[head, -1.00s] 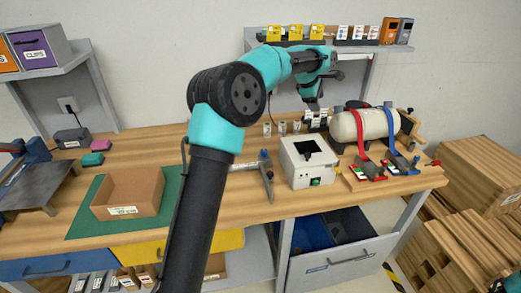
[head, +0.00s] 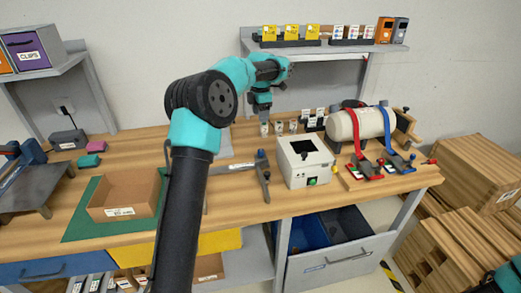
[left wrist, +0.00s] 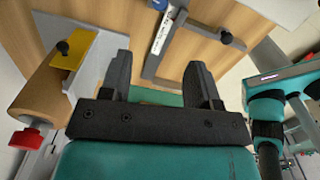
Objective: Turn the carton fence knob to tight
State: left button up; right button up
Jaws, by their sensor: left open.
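A grey bar fence (head: 264,178) with a small dark knob (head: 267,175) lies on the bench between the open carton (head: 127,192) and the white box. In the left wrist view the grey bars (left wrist: 155,62) carry a white label and the dark knob (left wrist: 225,37). I cannot read the knob's setting. My left gripper (head: 262,110) hangs above the back of the bench, apart from the knob. In the left wrist view its fingers (left wrist: 160,72) are spread with nothing held. My right gripper is not in view.
A white box (head: 306,172) with a green button and a tank (head: 362,125) with red and blue straps stand to the right. A brown roll (left wrist: 50,95) with a red knob (left wrist: 26,139) shows in the left wrist view. My left arm hides part of the bench.

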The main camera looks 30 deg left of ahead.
aim_at(261, 150)
pick_arm(q)
notch_tip(261, 150, down, 17)
dwell(0.6)
jog(key=shift+c, duration=0.2)
jog(key=c, duration=0.9)
